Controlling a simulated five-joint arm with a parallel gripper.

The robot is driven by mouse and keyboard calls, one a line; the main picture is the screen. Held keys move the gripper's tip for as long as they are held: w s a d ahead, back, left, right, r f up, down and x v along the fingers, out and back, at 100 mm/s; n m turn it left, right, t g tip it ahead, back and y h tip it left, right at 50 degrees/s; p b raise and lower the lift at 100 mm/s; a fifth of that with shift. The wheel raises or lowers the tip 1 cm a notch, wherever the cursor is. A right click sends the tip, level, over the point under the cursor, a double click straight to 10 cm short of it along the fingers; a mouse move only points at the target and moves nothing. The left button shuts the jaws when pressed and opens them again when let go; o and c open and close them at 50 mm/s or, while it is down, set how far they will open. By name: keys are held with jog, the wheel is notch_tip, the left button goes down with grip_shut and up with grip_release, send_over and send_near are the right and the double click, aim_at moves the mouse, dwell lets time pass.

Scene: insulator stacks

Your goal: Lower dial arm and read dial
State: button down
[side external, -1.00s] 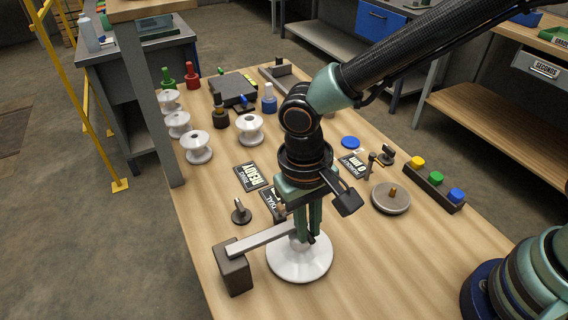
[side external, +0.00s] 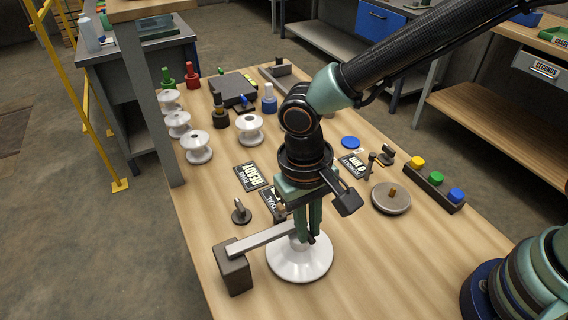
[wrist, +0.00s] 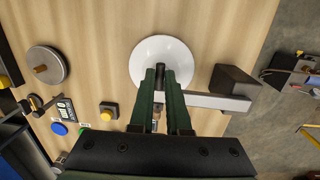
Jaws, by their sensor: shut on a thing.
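The dial arm, a light grey bar (side external: 264,238), runs from a dark block (side external: 235,272) at the table's near edge to above a white insulator (side external: 300,266). In the wrist view the bar (wrist: 222,102) runs from the block (wrist: 234,82) to my fingers. My gripper (side external: 308,238) points down over the insulator and is shut on the bar's free end; it also shows in the wrist view (wrist: 166,72). My fingers hide the grip and the middle of the insulator (wrist: 150,52). I cannot tell whether the arm touches the insulator. No dial reading is legible.
A dial label (side external: 273,204) and a ready label (side external: 253,177) lie behind my gripper. Several white insulators (side external: 197,147) stand at the left. A round grey disc (side external: 391,198) and a button box (side external: 433,189) are at the right. The wood right of the insulator is clear.

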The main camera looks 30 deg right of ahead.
jog(key=shift+a+r, duration=0.2)
jog(key=shift+a, duration=0.1)
jog(key=shift+a+r, duration=0.15)
jog(key=shift+r, duration=0.4)
jog(key=c, duration=0.9)
grip_release()
jog(key=shift+c, duration=0.2)
jog(key=shift+o, duration=0.3)
jog(key=shift+f, duration=0.1)
notch_tip(320, 180, up, 12)
jog(key=shift+w+a, duration=0.2)
jog(key=shift+w, duration=0.15)
